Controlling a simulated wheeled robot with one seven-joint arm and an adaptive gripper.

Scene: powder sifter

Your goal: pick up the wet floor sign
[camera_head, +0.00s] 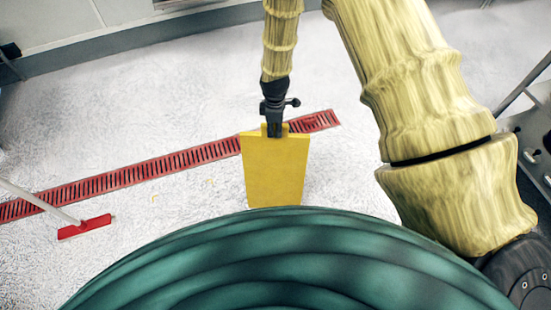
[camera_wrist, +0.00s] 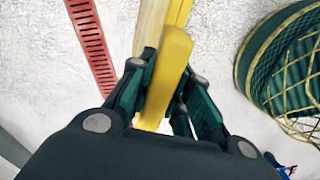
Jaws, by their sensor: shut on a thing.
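In the wrist view the sign (camera_wrist: 172,65) runs as a yellow bar between the fingers of my gripper (camera_wrist: 164,95). The sign's lower edge is close to or behind my green body cover in the head view. I cannot tell whether it touches the floor.
A red slotted floor drain (camera_head: 150,171) crosses the floor behind the sign. A red squeegee or broom (camera_head: 84,227) with a pale handle stands at the left. A metal frame (camera_head: 538,120) is at the right edge. The pale floor between them is mostly clear.

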